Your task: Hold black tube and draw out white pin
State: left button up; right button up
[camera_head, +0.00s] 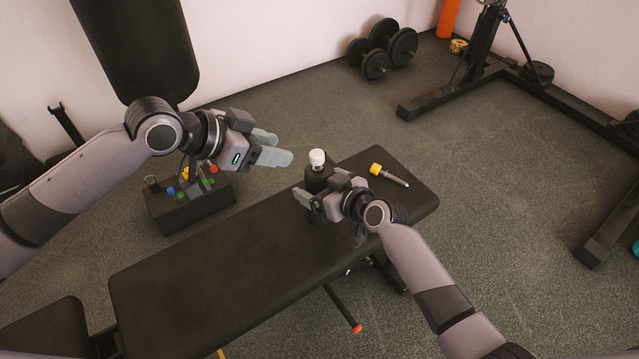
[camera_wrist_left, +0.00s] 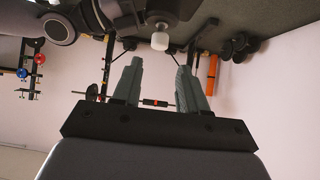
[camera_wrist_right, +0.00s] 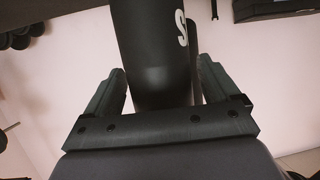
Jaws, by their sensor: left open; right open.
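The black tube (camera_head: 317,179) stands upright on the black bench. The white pin (camera_head: 317,157) sticks out of its top. In the left wrist view the white pin (camera_wrist_left: 160,41) shows at the top, beyond the fingers. My left gripper (camera_head: 278,148) is open and empty, up and left of the pin, clear of it. My right gripper (camera_head: 308,197) is open and low at the tube, partly covering it. The right wrist view shows a dark cylinder (camera_wrist_right: 155,60) with a white letter between the fingers. Contact cannot be told.
A yellow-handled tool (camera_head: 377,169) lies on the bench (camera_head: 220,280) right of the tube. A dark box (camera_head: 190,211) with coloured parts stands on the floor behind the bench. A punching bag (camera_head: 140,50) hangs at upper left. Dumbbells (camera_head: 383,47) lie by the wall.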

jog(key=c, duration=1.3)
pick_arm(q)
jog(key=o, duration=0.3)
pick_arm(e)
jog(key=shift+c, duration=0.9)
pick_arm(q)
jog(key=n+t+h, duration=0.3)
jog(key=t+h, duration=0.1)
jog(key=t, duration=0.3)
send_near(312, 161)
jog(key=shift+x, duration=5.9)
pick_arm(e)
jog(key=shift+f, duration=0.1)
